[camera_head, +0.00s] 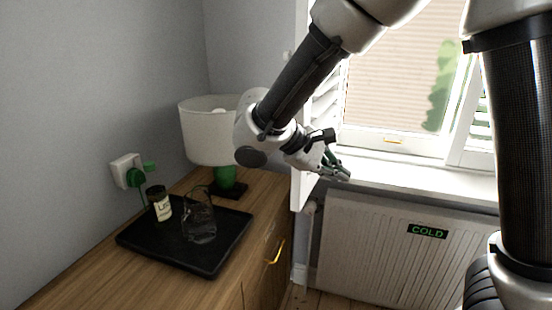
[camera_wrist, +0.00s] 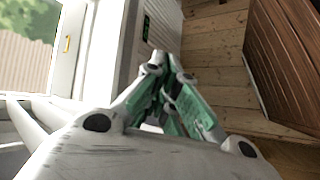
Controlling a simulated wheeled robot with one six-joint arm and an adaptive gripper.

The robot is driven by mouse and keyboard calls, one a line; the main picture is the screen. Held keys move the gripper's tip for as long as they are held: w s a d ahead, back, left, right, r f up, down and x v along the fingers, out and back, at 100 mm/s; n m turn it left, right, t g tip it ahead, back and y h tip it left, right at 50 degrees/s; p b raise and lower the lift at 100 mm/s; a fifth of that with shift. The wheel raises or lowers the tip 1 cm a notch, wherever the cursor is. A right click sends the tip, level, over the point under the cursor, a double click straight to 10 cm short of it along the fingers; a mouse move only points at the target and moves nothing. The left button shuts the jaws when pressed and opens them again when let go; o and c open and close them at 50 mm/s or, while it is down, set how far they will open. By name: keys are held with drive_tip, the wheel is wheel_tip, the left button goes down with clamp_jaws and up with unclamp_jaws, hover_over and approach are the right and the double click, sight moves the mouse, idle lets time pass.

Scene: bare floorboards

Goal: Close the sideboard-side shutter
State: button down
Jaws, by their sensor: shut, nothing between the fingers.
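The sideboard-side shutter (camera_head: 328,107) is a white louvred panel at the left of the window in the head view. It stands open, swung out from the window and seen at a steep angle. My arm hides much of it. My gripper (camera_head: 342,174) is shut and empty, just right of the shutter's lower part and over the white sill. I cannot tell whether it touches the shutter. In the wrist view the green-padded fingertips (camera_wrist: 160,64) are together with nothing between them.
The wooden sideboard (camera_head: 90,275) carries a black tray (camera_head: 140,243) with a jar (camera_head: 159,204) and a glass carafe (camera_head: 199,222), and a white-shaded lamp (camera_head: 205,135). A radiator (camera_head: 365,255) marked COLD is under the sill (camera_head: 430,178). Bare floorboards (camera_wrist: 212,60) show in the wrist view.

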drive_tip(key=w+a+t+h, duration=0.15)
drive_tip(key=a+t, duration=0.95)
drive_tip(key=a, duration=1.2)
drive_tip(key=w+d, duration=0.5)
drive_tip(key=d, duration=0.4)
drive_tip(key=shift+w+d+r+n, duration=0.2)
drive_tip(key=shift+w+d+n, duration=0.1)
drive_tip(key=shift+d+n, duration=0.1)
